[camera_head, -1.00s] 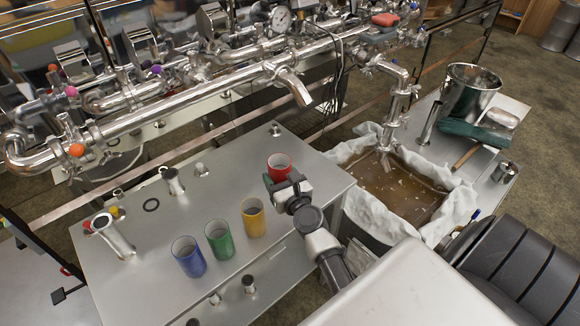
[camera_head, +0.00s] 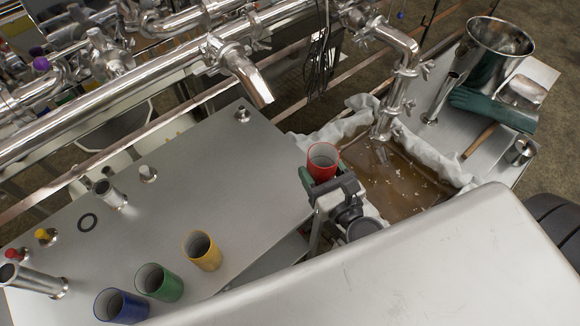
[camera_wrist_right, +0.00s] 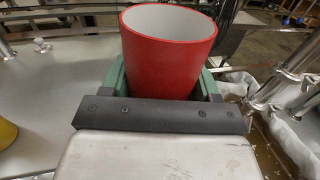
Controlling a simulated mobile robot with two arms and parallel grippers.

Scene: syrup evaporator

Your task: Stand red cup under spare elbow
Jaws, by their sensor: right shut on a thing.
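The red cup (camera_head: 322,167) is held by my right gripper (camera_head: 327,188), mouth up and roughly upright. In the head view it shows just past the right edge of the steel table, in front of the tank's cloth rim. In the right wrist view the red cup (camera_wrist_right: 167,62) sits between green fingers (camera_wrist_right: 160,88), which are shut on its sides. A bent spout (camera_head: 247,77) hangs from the long pipe, up and left of the cup. Another elbow pipe (camera_head: 401,55) drops into the tank. I cannot tell which is the spare elbow. My left gripper is out of view.
Blue (camera_head: 118,309), green (camera_head: 160,284) and yellow (camera_head: 203,252) cups stand along the front of the steel table (camera_head: 190,190). The cloth-lined tank (camera_head: 385,185) holds brown liquid. A bucket (camera_head: 492,55) and green gloves (camera_head: 490,108) lie right. The table beneath the bent spout looks clear.

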